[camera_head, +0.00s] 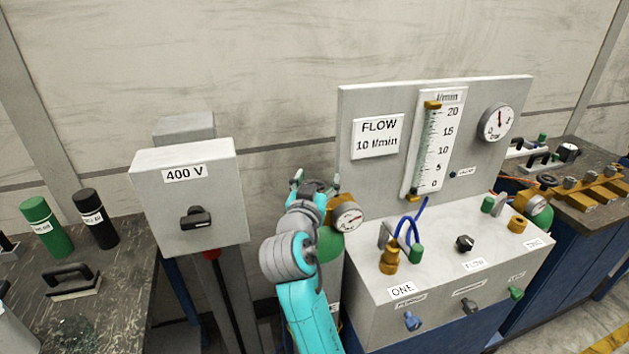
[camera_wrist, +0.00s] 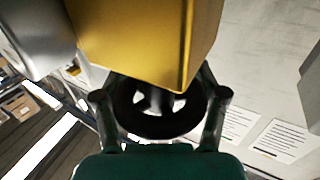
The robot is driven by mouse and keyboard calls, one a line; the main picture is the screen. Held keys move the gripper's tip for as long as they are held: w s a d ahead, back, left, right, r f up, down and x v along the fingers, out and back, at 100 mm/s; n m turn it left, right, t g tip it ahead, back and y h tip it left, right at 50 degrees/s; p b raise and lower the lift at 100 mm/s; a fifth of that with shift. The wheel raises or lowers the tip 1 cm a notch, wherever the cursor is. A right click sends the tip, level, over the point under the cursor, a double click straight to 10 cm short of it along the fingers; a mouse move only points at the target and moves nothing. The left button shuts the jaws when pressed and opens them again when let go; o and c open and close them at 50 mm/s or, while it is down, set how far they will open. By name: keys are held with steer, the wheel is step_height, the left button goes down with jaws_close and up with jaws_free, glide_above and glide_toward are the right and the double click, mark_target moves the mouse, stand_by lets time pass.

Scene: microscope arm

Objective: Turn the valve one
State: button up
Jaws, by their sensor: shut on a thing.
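A black spoked handwheel (camera_wrist: 158,112) sits below a brass body (camera_wrist: 150,40) in the wrist view. My gripper (camera_wrist: 160,100) has one finger on each side of the wheel and is shut on it. In the head view my gripper (camera_head: 315,186) is beside a round dial gauge (camera_head: 347,217), at the top of a gas cylinder with a green shoulder (camera_head: 331,246). My arm hides the wheel and most of the cylinder there. A label reading ONE (camera_head: 402,290) is on the grey console (camera_head: 370,310) to the right. I cannot read a label on the wheel itself.
A grey 400 V switch box (camera_head: 185,245) stands close to the left of my arm. The flow panel (camera_head: 360,180) rises behind the console, close on the right. A dark bench (camera_head: 110,300) with green and black bottles is at far left.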

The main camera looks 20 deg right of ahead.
steer(key=m+g+h, duration=0.6)
steer(key=shift+s+d+g+h, duration=0.4)
steer(key=m+g, duration=0.2)
steer(key=m+g+h, duration=0.1)
steer(key=m+g, duration=0.1)
steer(key=g, duration=0.1)
steer(key=s+m+g+h, duration=0.1)
steer(key=g, duration=0.2)
steer(key=shift+s+d+m, duration=0.1)
steer(key=shift+d+m, duration=0.1)
steer(key=shift+m, duration=0.2)
steer(key=shift+g, duration=0.6)
steer(key=shift+s, duration=0.1)
steer(key=o, duration=1)
steer(key=a, duration=1.2)
